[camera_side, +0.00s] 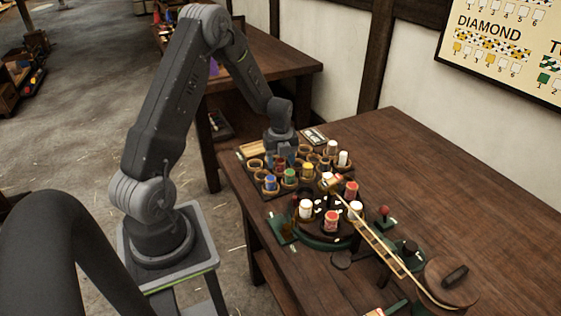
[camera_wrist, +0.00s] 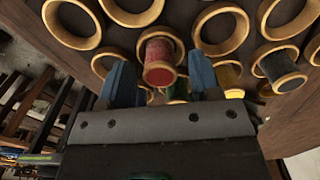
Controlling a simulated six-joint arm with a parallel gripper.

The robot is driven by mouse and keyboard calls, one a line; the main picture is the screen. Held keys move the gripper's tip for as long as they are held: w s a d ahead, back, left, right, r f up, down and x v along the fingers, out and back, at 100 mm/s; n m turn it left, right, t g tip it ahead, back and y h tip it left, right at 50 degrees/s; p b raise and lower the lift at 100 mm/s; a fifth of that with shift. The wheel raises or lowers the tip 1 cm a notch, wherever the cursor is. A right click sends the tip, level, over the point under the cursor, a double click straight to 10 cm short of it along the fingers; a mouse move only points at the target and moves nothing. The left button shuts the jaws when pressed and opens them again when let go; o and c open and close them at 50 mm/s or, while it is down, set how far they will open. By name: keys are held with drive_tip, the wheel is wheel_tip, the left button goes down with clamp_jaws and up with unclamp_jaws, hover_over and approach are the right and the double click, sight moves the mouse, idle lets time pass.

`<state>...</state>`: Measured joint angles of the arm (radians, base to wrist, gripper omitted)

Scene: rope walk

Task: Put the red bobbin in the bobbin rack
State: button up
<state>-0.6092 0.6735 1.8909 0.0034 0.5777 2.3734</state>
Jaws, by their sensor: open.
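The bobbin rack (camera_side: 262,192) is a dark board with several round tan-rimmed cups on the table; the cups also show in the wrist view (camera_wrist: 222,28). A red bobbin (camera_wrist: 160,62) with a tan end shows between the two blue fingertips in the wrist view and seems to stand among the rack's cups; its lower part is hidden. My gripper (camera_side: 283,155) is low over the back of the rack; in the wrist view my gripper (camera_wrist: 162,78) is open, its fingers apart on either side of the red bobbin. I cannot tell whether they touch it.
Blue (camera_side: 270,182), green (camera_side: 290,176) and yellow (camera_side: 307,170) bobbins stand in the rack, with white ones (camera_side: 344,158) at its right. A round green-based stand (camera_side: 317,242) holds white and red-and-white bobbins just in front. The table's right side is clear.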

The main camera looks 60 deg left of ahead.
sight(281, 160)
wheel_tip(281, 160, up, 11)
drive_tip(key=s+d+r+n+t, duration=0.2)
drive_tip(key=s+d+r+n, duration=0.2)
drive_tip(key=d+r+n, duration=0.65)
drive_tip(key=s+d+r+n+t, duration=0.3)
drive_tip(key=s+d+r+n, duration=0.2)
drive_tip(key=s+d+n, duration=0.4)
drive_tip(key=s+d, duration=0.4)
drive_tip(key=d, duration=0.1)
drive_tip(key=shift+d+n+t, duration=0.25)
drive_tip(key=shift+n+t, duration=0.05)
drive_tip(key=shift+n, duration=0.05)
